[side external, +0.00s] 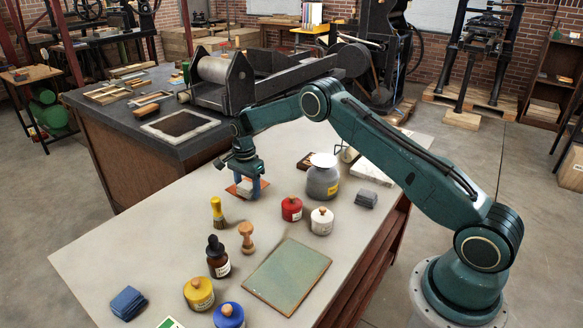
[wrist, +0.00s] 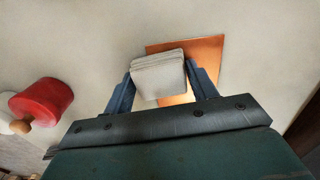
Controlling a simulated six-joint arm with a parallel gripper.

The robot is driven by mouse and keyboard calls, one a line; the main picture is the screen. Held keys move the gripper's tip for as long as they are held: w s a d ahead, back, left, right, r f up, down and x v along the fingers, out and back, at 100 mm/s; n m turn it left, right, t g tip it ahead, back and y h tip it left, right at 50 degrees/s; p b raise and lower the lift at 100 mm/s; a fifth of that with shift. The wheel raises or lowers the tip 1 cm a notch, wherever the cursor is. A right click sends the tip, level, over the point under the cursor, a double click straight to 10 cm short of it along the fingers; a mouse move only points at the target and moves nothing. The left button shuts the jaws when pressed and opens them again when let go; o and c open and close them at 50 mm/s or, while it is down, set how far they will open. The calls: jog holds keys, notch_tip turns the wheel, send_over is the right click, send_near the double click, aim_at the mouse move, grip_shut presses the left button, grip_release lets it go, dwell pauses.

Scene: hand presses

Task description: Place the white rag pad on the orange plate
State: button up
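The white rag pad (wrist: 158,76), a folded stack of pale layers, sits between the two blue fingers of my gripper (wrist: 159,72) in the wrist view. Both fingers touch its sides, so my gripper is shut on it. The orange plate (wrist: 208,50) lies flat on the table below, showing behind and to the right of the pad. In the side view, my gripper (side external: 249,188) points down over the orange plate (side external: 232,189), with a bit of the white pad (side external: 264,183) showing. I cannot tell whether the pad touches the plate.
A grey jar (side external: 322,180), a red pot (side external: 291,209) and a white pot (side external: 321,221) stand to the right. A yellow brush (side external: 217,213) and wooden stamp (side external: 247,238) stand nearer. Grey pads (side external: 367,198) and blue pads (side external: 128,303) lie apart.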

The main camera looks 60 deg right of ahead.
aim_at(247, 184)
jog(key=o, duration=0.4)
jog(key=shift+c, duration=0.2)
jog(key=shift+r, duration=0.15)
notch_tip(247, 184, up, 12)
dwell(0.4)
dwell(0.5)
